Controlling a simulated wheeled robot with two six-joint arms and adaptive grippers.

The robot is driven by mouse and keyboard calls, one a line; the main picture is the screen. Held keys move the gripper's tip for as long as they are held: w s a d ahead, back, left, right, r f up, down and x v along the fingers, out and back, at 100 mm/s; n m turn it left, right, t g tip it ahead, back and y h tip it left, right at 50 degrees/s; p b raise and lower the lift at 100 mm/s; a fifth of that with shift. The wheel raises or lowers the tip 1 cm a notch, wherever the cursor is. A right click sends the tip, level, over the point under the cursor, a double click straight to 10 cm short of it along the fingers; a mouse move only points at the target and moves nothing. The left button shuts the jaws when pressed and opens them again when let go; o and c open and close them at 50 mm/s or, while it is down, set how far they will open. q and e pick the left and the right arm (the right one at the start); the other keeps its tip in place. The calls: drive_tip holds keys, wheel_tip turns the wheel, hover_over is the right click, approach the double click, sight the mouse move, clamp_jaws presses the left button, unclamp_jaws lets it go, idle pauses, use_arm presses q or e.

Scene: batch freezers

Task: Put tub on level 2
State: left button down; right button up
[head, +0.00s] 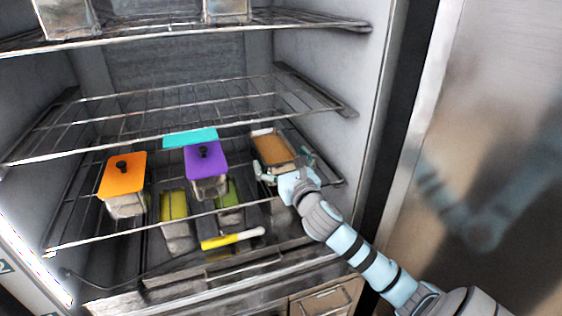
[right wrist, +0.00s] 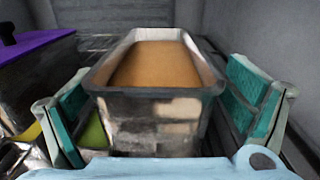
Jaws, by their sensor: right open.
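An open metal tub with orange-brown contents (head: 273,148) sits at the right end of the lower wire shelf (head: 75,214) in the freezer. My right gripper (head: 285,166) reaches in from the front right and is open around the tub's near end. In the right wrist view the tub (right wrist: 157,115) lies between the two teal-padded fingers (right wrist: 160,105), one on each side, with small gaps. My left gripper is not in view.
The wire shelf above (head: 190,115) is empty. The top shelf (head: 290,25) holds metal tubs. Left of the tub stand a purple-lidded tub (head: 206,160), a cyan lid (head: 190,137) and an orange-lidded tub (head: 123,175). The freezer's side wall is close on the right.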

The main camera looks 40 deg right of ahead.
drive_tip(key=shift+r, duration=0.2)
use_arm(q)
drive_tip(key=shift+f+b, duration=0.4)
drive_tip(key=shift+b, duration=0.05)
use_arm(e)
drive_tip(key=v, duration=1.1)
drive_tip(key=shift+s, duration=0.3)
drive_tip(key=shift+w+a, duration=0.1)
drive_tip(key=shift+a, duration=0.05)
